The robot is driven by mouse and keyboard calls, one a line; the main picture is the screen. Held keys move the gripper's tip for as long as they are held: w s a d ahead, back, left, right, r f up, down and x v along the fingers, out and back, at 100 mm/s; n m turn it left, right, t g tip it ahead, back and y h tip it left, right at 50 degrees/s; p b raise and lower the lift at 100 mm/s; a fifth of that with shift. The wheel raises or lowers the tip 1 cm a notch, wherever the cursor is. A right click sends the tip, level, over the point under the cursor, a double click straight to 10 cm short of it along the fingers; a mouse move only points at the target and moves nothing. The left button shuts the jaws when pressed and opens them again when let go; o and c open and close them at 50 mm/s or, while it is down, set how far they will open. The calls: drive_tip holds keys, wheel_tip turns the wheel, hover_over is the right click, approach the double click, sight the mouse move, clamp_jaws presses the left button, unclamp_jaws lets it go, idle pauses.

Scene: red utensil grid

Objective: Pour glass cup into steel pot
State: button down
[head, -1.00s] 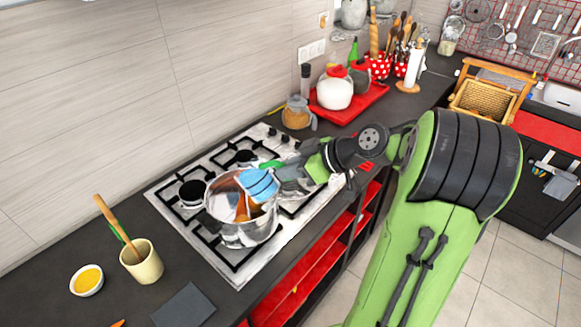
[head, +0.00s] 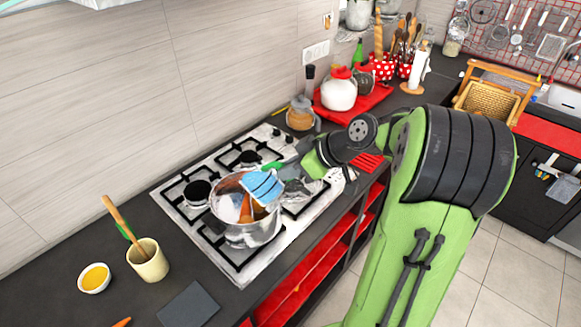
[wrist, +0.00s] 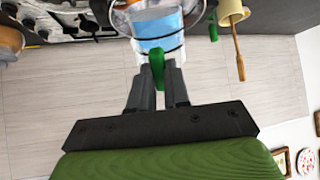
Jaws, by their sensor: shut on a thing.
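The steel pot (head: 245,233) stands on the hob. Brown-orange pieces and something pale show inside it. The glass cup (head: 262,187), blue with dark bands, is tilted over the right part of the pot's mouth. In the wrist view, the cup (wrist: 158,27) shows blue inside clear walls, with the pot's rim partly behind it. My gripper (wrist: 157,70) is shut on the cup's green handle (wrist: 157,62). In the head view, my gripper (head: 284,168) reaches in from the right. I cannot tell whether anything is flowing out of the cup.
The hob (head: 243,275) has black grates around the pot. A beige cup with a wooden utensil (head: 148,262) and a small yellow-filled bowl (head: 94,278) stand at left. A glass jar (head: 300,114) and a white kettle (head: 339,93) on a red tray (head: 375,103) are behind my arm.

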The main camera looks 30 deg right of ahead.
drive_tip(key=shift+w+a+r+g+h+p, duration=0.3)
drive_tip(key=shift+r+g+p, duration=0.15)
drive_tip(key=shift+p, duration=0.2)
drive_tip(key=shift+w+r, duration=0.1)
drive_tip(key=shift+w+a+r+g+h+p, duration=0.35)
drive_tip(key=shift+w+g+h+p, duration=0.15)
drive_tip(key=shift+p, duration=0.4)
drive_tip(key=shift+a+f, duration=0.1)
